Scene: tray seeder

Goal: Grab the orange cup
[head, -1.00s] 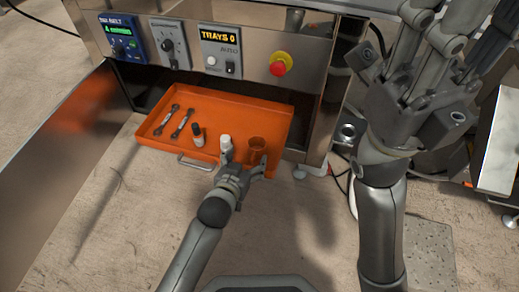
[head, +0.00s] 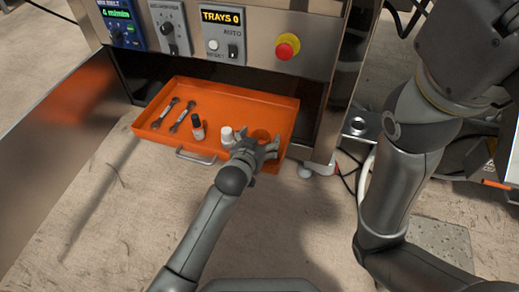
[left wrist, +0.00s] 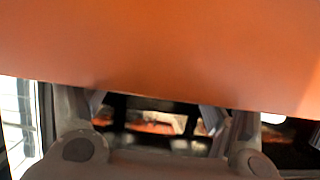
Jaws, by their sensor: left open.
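The orange cup (head: 261,134) stands in the front right part of the orange drawer tray (head: 225,91). Its lower part is hidden by my left gripper (head: 258,143). My left gripper is open at the cup, with its fingers spread to the cup's near left and right. I cannot tell whether they touch it. In the left wrist view an orange surface (left wrist: 160,45) fills the upper part, above the two fingers; I cannot tell whether it is the cup or the tray. My right gripper is out of view.
A white bottle (head: 226,137) stands close left of my left gripper. A dark-capped bottle (head: 198,128) and two wrenches (head: 182,116) are further left in the tray. The control panel (head: 220,30), with a red button (head: 287,46), overhangs the tray's back.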

